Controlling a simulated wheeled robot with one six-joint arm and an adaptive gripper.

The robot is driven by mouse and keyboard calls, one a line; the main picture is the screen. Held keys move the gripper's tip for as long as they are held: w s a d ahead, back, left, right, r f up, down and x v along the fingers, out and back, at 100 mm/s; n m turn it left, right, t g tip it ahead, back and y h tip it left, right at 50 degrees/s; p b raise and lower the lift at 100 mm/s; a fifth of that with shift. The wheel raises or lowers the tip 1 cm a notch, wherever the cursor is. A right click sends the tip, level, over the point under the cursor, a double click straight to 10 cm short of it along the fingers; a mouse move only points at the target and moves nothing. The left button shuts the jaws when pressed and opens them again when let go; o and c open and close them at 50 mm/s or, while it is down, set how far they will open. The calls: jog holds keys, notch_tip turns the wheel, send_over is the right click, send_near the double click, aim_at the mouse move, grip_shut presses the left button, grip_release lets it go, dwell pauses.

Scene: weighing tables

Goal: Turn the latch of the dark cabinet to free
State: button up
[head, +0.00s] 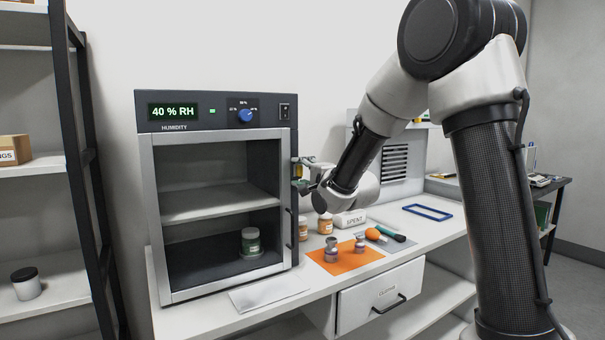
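The dark cabinet (210,116) stands on the left of the white bench, its panel reading 40 % RH. Its silver-framed front (152,230) looks shut, and a green-labelled jar (251,242) stands inside on the floor. The latch (297,171) is a small part at the right front edge, partly hidden by my gripper. My gripper (304,174) is at the latch, coming in from the right. Its fingers are small here, and I cannot tell whether they grip the latch or only surround it. The latch's angle is unclear.
Amber jars (325,224) and a SPENT container (349,218) stand right of the cabinet. An orange mat (334,266) holds small metal pieces. A flat pale sheet (268,291) lies before the cabinet.

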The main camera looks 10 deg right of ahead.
jog(key=v, duration=1.2)
dwell(0.3)
